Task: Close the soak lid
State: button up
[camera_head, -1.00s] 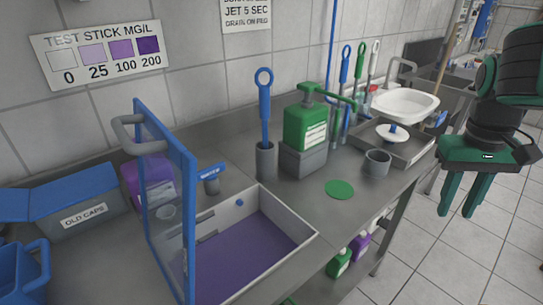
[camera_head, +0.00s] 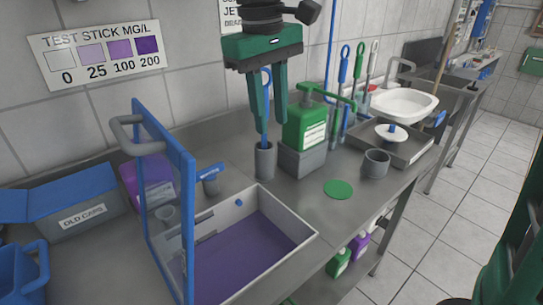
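The soak lid (camera_head: 187,215) is a clear panel in a blue frame with a grey bar handle (camera_head: 140,132) near its top. It stands upright, hinged at the left side of the soak basin (camera_head: 290,246). The basin is a grey tray with purple liquid, open at the top. My gripper (camera_head: 266,130) hangs pointing down above and behind the basin, to the right of the lid and apart from it. Its two green fingers are spread with a gap between them, and nothing is visibly held. The fingers partly hide a blue-handled tool in a grey cup.
A green pump bottle (camera_head: 306,125) on a grey block and a grey cup (camera_head: 265,160) stand behind the basin. The counter around the green disc (camera_head: 338,189) is mostly clear.

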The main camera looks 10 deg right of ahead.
notch_tip(320, 180, down, 10)
jog(key=d, duration=0.1)
jog(key=shift+w+f, duration=0.25)
jog(key=shift+w, duration=0.05)
dwell(0.5)
grip_shut()
dwell(1.3)
grip_release()
